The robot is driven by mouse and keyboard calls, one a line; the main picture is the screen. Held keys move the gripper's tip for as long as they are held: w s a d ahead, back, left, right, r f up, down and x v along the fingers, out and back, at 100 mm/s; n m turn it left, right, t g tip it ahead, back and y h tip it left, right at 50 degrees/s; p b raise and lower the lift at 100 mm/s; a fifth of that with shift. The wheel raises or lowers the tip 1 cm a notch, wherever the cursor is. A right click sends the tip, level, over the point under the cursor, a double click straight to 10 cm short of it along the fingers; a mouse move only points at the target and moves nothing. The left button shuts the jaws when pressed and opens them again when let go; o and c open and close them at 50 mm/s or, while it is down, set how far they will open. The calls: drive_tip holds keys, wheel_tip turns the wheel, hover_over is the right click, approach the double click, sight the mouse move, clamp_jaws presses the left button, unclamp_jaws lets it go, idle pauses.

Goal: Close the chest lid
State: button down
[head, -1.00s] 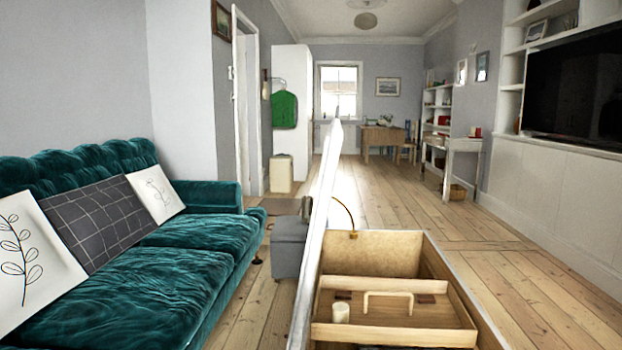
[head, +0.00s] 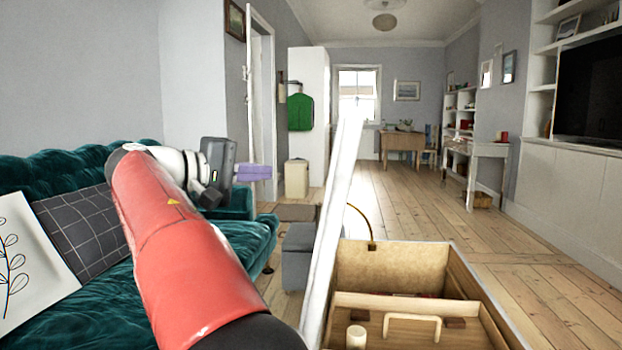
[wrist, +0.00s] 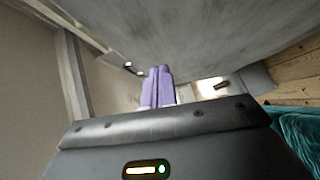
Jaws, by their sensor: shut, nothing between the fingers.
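The chest (head: 385,258) stands open at the lower right of the head view. Its white lid (head: 336,215) is raised nearly upright on the chest's left side, seen almost edge-on. A curved brass stay (head: 366,222) shows beside the lid. Inside is a wooden tray with a handle (head: 412,318) and a small pale cylinder (head: 356,337). My gripper (head: 262,173) is left of the lid, over the sofa side, with its purple fingers pointing right and apart from the lid. The wrist view shows the shut, empty fingers (wrist: 158,86).
A teal sofa (head: 245,235) with cushions (head: 90,228) fills the left. A grey box stool (head: 298,256) stands on the floor just left of the lid. Open floorboards (head: 430,205) lie beyond and right of the chest. A white side table (head: 474,152) stands further back.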

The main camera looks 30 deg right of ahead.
drive_tip(key=s+d+f+b, duration=0.1)
drive_tip(key=d+f, duration=0.1)
drive_tip(key=d, duration=1)
drive_tip(key=shift+d, duration=0.3)
drive_tip(key=shift+r, duration=0.1)
